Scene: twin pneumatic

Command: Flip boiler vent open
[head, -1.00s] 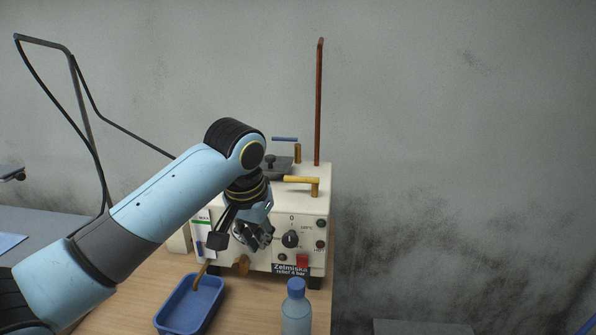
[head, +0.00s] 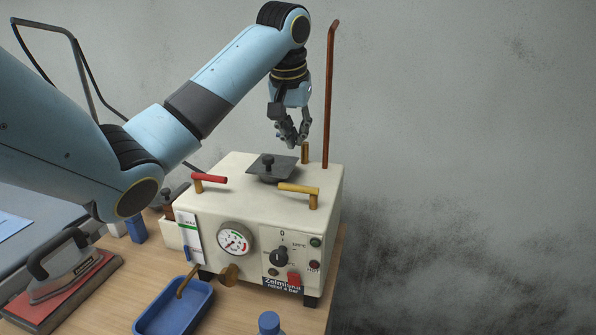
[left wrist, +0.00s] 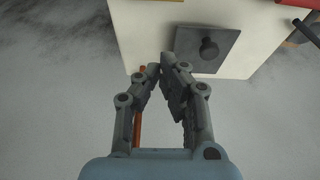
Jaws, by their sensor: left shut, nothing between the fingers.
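A cream boiler (head: 258,222) stands on the wooden bench, with red (head: 210,178) and yellow (head: 298,188) levers at its front top edge. A brass post (head: 305,152) stands at its back top edge; no blue lever shows on it now, and my gripper covers that area. No label shows which lever is the vent. My left gripper (head: 296,142) is shut and empty, pointing down over the boiler's back edge beside the post. In the left wrist view its fingertips (left wrist: 161,66) meet near the grey lid (left wrist: 207,50).
The knobbed lid (head: 272,168) lies on the boiler top. A copper pipe (head: 331,100) rises right of the gripper. A blue tray (head: 174,308), a capped bottle (head: 268,322) and an iron (head: 60,268) are in front. Free space lies right of the boiler.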

